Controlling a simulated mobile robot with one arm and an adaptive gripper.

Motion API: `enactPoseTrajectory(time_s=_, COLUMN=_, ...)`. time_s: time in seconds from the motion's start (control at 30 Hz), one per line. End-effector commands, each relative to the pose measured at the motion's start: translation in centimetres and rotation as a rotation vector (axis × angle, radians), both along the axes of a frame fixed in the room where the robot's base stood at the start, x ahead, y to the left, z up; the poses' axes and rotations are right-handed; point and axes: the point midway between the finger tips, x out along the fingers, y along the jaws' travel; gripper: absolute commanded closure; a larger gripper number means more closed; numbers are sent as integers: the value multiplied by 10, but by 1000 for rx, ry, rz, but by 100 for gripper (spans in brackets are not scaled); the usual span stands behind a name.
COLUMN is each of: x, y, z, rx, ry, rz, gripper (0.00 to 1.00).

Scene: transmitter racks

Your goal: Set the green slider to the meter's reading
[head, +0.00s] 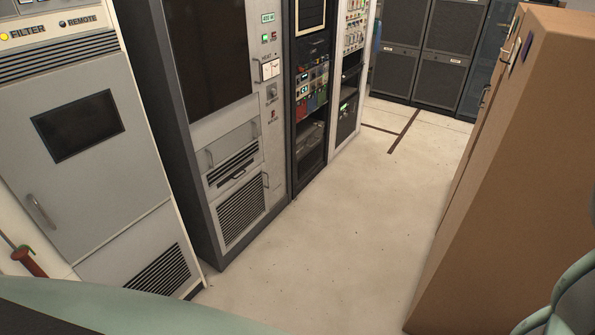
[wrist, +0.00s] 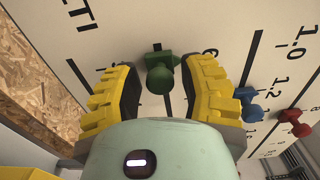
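In the wrist view the green slider (wrist: 160,75) sits on a white panel marked with black ticks and numbers. It has a round knob and a pointed end toward the upper right. My gripper (wrist: 160,82) is open, its yellow fingers on either side of the green knob with gaps visible. I cannot read the slider's exact value. In the head view a small white meter (head: 270,70) is on the grey rack; its needle is too small to read. My gripper is not visible in the head view.
In the wrist view a blue slider (wrist: 250,105) and a red slider (wrist: 295,122) are right of my right finger. A chipboard surface (wrist: 38,70) is on the left. In the head view a brown cabinet (head: 510,170) stands at right, with open floor (head: 340,220) between it and the racks.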

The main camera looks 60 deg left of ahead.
Motion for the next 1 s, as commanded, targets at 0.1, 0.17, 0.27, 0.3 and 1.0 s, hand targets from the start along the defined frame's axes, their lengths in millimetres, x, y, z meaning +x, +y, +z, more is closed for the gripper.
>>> enactPoseTrajectory(time_s=0.1, x=0, y=0, z=0, rx=0, ry=0, rz=0, gripper=73)
enactPoseTrajectory(time_s=0.17, x=0, y=0, z=0, rx=0, ry=0, rz=0, gripper=79)
enactPoseTrajectory(time_s=0.27, x=0, y=0, z=0, rx=0, ry=0, rz=0, gripper=90)
enactPoseTrajectory(time_s=0.3, x=0, y=0, z=0, rx=0, ry=0, rz=0, gripper=94)
enactPoseTrajectory(time_s=1.0, x=-52, y=-22, z=-1, rx=0, ry=1, rz=-7, gripper=100)
